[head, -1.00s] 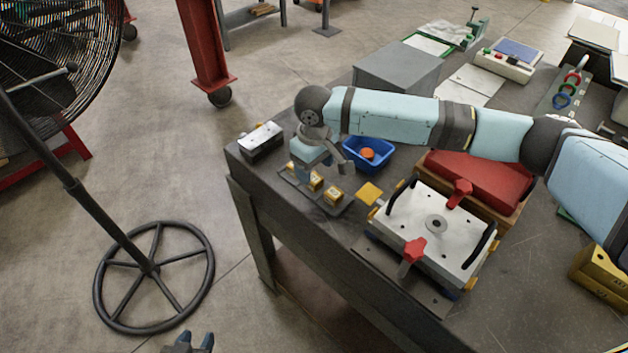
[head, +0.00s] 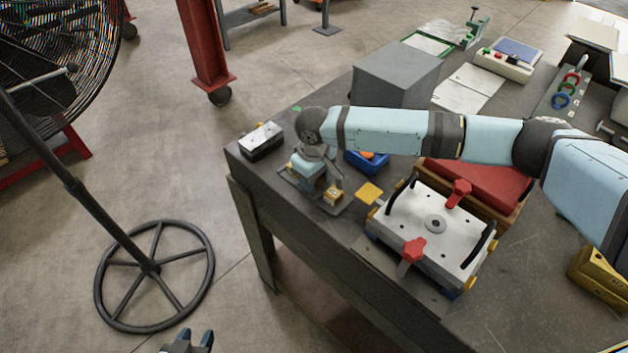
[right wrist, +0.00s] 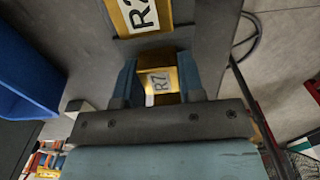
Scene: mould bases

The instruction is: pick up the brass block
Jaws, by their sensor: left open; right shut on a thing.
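My right gripper (right wrist: 157,85) is shut on a brass block (right wrist: 160,81) with an R7 label, which sits between its two blue fingers in the right wrist view. Another labelled brass block (right wrist: 138,14) lies just beyond it. My left gripper (head: 194,342) is open at the bottom edge, away from the table.
A blue bin (head: 367,163) with an orange thing stands behind the tray. A small metal block (head: 261,140) stands at the left corner. A fan stands on the floor.

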